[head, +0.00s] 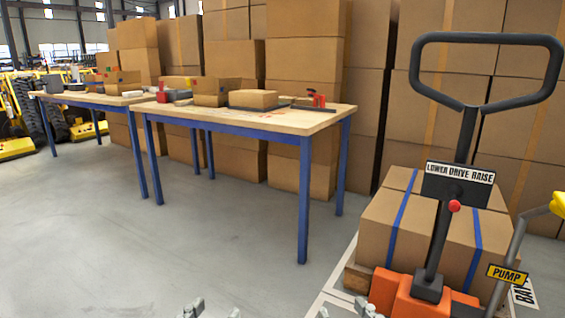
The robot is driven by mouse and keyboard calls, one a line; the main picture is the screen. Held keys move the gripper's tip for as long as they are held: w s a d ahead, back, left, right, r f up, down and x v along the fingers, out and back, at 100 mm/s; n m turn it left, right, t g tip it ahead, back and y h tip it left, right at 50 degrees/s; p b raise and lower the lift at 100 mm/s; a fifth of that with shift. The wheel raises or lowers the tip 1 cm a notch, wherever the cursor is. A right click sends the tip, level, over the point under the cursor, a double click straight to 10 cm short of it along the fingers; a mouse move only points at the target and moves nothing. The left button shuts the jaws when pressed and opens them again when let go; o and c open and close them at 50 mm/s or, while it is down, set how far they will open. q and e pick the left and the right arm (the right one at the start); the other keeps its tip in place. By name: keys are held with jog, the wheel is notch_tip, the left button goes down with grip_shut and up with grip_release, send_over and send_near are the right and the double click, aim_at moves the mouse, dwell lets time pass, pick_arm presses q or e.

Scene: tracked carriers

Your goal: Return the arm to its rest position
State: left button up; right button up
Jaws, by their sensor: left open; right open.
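My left gripper (212,309) shows only as fingertips at the bottom edge of the head view, left of centre. Its tips are apart, with bare floor between them. My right gripper (345,311) shows the same way further right, tips apart and empty, close left of the orange pallet truck base (405,297). The arms behind both grippers are out of view below the frame. Nothing is held in either gripper.
The pallet truck's black handle (467,130) rises at the right, before a strapped carton (425,225). A yellow-tipped pump lever (507,270) stands beside it. A blue-legged workbench (290,123) with boxes stands ahead. Stacked cartons (305,60) fill the back. Grey floor (120,250) lies clear at left.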

pick_arm(q)
jog(key=s+a+f+g+y+p, duration=0.1)
jog(key=a+f+g+y+p, duration=0.35)
jog(key=f, duration=0.95)
pick_arm(e)
jog(key=s+d+f+g+h, duration=0.1)
jog(key=d+f+g+h, duration=0.4)
jog(key=f, duration=0.9)
pick_arm(q)
jog(key=s+a+f+n+g+y+p, duration=0.1)
jog(key=s+a+f+n+g+p, duration=0.1)
jog(key=s+a+f+g+p, duration=0.3)
jog(key=s+a+f+g, duration=0.4)
jog(key=s+a+f, duration=0.2)
jog(key=a+f, duration=0.1)
jog(key=shift+s, duration=0.25)
pick_arm(e)
jog(key=s+d+f+m+g+h, duration=0.1)
jog(key=s+d+f+m+g, duration=0.1)
jog(key=s+d+f+g, duration=0.6)
jog(key=s+d+f, duration=0.3)
jog(key=f, duration=0.1)
jog(key=shift+s+d, duration=0.2)
jog(key=shift+d, duration=0.15)
